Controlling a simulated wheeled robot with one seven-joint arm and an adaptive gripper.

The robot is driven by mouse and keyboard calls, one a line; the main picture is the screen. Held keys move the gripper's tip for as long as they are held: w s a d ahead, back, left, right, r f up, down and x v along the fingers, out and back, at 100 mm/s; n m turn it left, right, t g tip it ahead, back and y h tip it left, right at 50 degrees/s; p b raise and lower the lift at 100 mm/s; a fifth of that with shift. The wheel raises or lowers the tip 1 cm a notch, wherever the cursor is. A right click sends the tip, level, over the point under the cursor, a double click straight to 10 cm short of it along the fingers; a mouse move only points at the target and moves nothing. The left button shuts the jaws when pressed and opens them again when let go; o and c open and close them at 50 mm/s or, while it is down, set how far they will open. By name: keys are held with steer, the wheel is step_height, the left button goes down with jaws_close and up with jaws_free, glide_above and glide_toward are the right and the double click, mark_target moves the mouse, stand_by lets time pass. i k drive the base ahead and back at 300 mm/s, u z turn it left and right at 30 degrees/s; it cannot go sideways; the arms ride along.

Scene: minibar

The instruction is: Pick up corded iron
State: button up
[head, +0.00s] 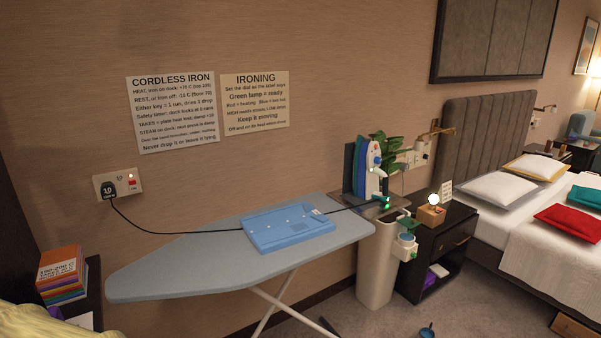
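An iron (375,172), white with blue, a small red spot and green lights near its base, stands upright on a dark stand (372,208) at the right end of the ironing board. A black cord (180,233) runs from a plug in the wall socket (118,183) across the board toward this stand. I cannot tell whether it joins the iron or only the stand. My gripper is not in view.
A tall pale bin-like column (376,270) stands below the stand, with a small green-and-white device (405,247) beside it. A dark nightstand (440,250) bears a lit round lamp (433,200). The bed (550,250) is at right. Stacked books (62,275) are at left.

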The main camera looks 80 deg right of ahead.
mark_target(366, 174)
steer(key=u, duration=0.05)
steer(key=k, duration=1.1)
steer(key=z, duration=1.25)
